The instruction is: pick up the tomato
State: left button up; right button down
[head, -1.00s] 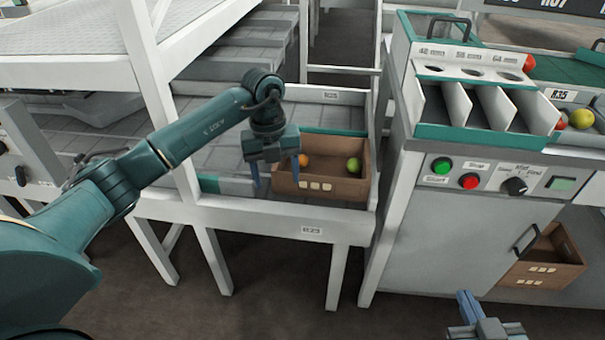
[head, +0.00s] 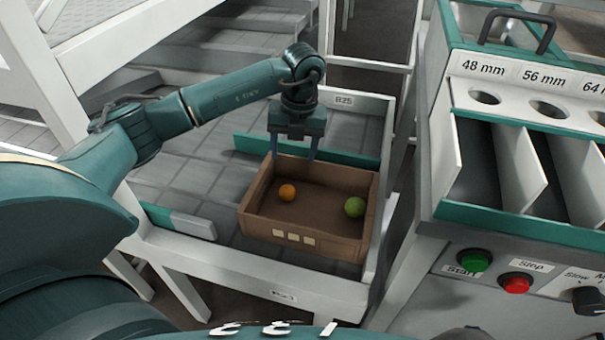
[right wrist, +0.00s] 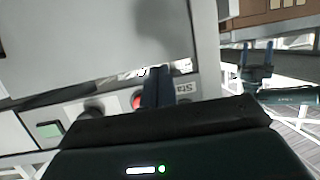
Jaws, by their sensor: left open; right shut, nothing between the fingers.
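An orange tomato (head: 287,192) and a green tomato (head: 355,207) lie apart in a brown crate (head: 262,228). The orange one is left of the middle, the green one near the right wall. My left gripper (head: 294,157) is open and empty, fingers pointing down, at the crate's far edge. It also shows in the right wrist view (right wrist: 257,46). It touches neither tomato; its exact height over the crate is hard to judge. My right gripper (right wrist: 157,72) is shut and empty, in front of the grey machine panel; it is not in the head view.
The crate stands on a grey conveyor bed (head: 185,180) with a white frame and green rails. To the right is a sorting machine with dividers (head: 520,170), a green button (head: 474,261) and a red button (head: 516,284). Bed space left of the crate is free.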

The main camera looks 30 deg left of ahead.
pick_arm(q)
jog(key=b, duration=0.2)
send_over(288, 188)
jog(key=f, duration=0.7)
jog(key=shift+w+d+f, duration=0.15)
jog(key=shift+d+f, duration=0.25)
jog(key=f, duration=0.4)
jog(key=shift+a+f+b, duration=0.35)
jog(key=shift+b, duration=0.05)
jog(key=shift+f, duration=0.25)
jog(key=c, duration=0.8)
pick_arm(e)
jog(key=shift+w+a+f+n, duration=0.15)
jog(key=shift+f+n, duration=0.05)
jog(key=shift+f, duration=0.25)
jog(key=shift+w+a+f+n, duration=0.15)
jog(key=shift+a+f+n, duration=0.05)
jog(key=shift+f, duration=0.2)
jog(key=shift+w+a+f+n, duration=0.15)
jog(key=shift+f+n, duration=0.05)
jog(key=shift+f, duration=0.25)
